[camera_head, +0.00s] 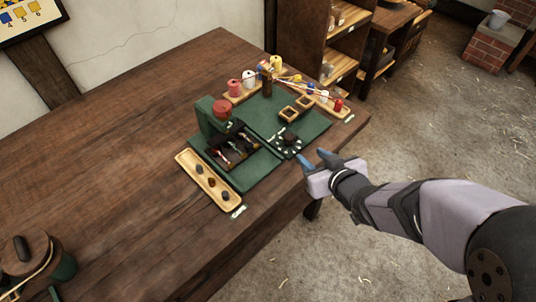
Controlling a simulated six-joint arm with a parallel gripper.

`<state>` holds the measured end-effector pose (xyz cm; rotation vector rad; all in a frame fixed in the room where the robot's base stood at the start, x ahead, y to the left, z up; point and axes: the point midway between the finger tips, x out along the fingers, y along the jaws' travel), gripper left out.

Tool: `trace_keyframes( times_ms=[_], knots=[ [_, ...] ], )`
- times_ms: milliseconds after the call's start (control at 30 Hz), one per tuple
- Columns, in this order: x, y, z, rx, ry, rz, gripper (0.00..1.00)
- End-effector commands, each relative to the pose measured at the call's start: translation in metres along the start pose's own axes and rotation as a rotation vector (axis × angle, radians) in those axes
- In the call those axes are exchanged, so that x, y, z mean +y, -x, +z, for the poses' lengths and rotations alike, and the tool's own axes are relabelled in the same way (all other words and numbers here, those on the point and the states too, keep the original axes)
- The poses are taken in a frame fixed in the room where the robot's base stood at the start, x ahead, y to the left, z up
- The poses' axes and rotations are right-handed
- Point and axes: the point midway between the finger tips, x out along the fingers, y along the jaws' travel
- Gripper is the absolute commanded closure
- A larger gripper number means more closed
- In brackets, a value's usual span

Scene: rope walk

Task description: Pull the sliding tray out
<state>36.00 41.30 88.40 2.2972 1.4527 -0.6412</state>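A dark tray-like part (229,158) with small coloured pieces in it sits in the green stand (209,124) on the wooden table. I cannot tell for certain that this is the sliding tray, or how far out it is. The stand has an upright back and a red round part on top. My gripper (316,160) is at the table's right edge, to the right of the green stand and apart from it. Its two blue-grey fingertips are spread with nothing visible between them.
A light wooden tray (221,200) with dark stones lies in front of the stand. A lidded pot (62,262) stands at lower left.

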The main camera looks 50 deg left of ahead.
Motion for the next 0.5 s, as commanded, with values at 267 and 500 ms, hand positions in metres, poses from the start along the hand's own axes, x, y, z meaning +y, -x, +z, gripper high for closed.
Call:
trace_keyframes(
  times_ms=[267,500],
  knots=[
    [-0.105,-0.026,-0.025,0.176,0.090,-0.241,0.64],
    [-0.114,-0.027,-0.029,0.192,0.094,-0.261,0.64]
  ],
)
